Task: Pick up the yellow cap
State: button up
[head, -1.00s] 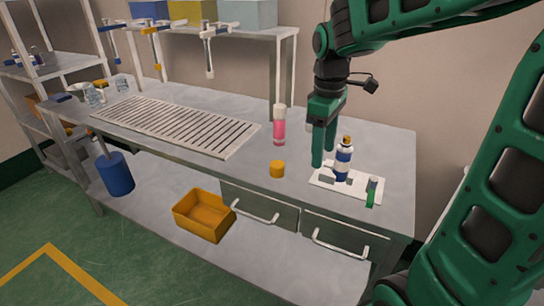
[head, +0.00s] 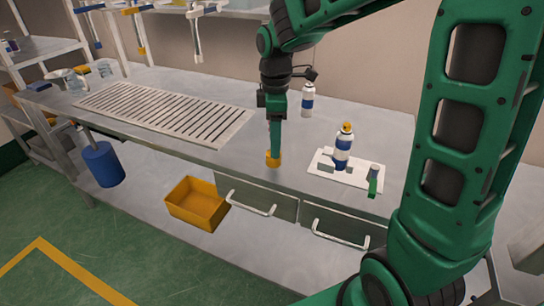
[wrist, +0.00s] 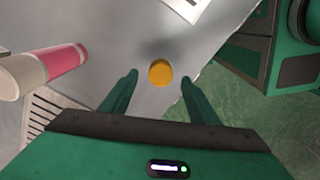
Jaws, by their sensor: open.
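The yellow cap (head: 272,163) sits on the grey bench near its front edge, partly hidden by my gripper in the head view. In the wrist view the cap (wrist: 160,73) shows as a round disc between the two fingertips, with a gap on each side. My gripper (head: 275,149) points down over the cap, open and empty. In the wrist view my gripper (wrist: 160,80) has its fingers spread on either side of the cap. I cannot tell the exact height of the fingertips above the bench.
A pink bottle with a pale top (wrist: 50,66) stands close to the left finger in the wrist view. A blue and white can (head: 343,148) stands on a white plate (head: 362,178). Another can (head: 307,103) stands behind. A slotted grate (head: 160,113) lies left.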

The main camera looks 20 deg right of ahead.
aim_at(272, 163)
notch_tip(272, 163, down, 4)
jog(key=shift+a+f, duration=0.1)
jog(key=shift+c, duration=0.2)
jog(key=c, duration=1)
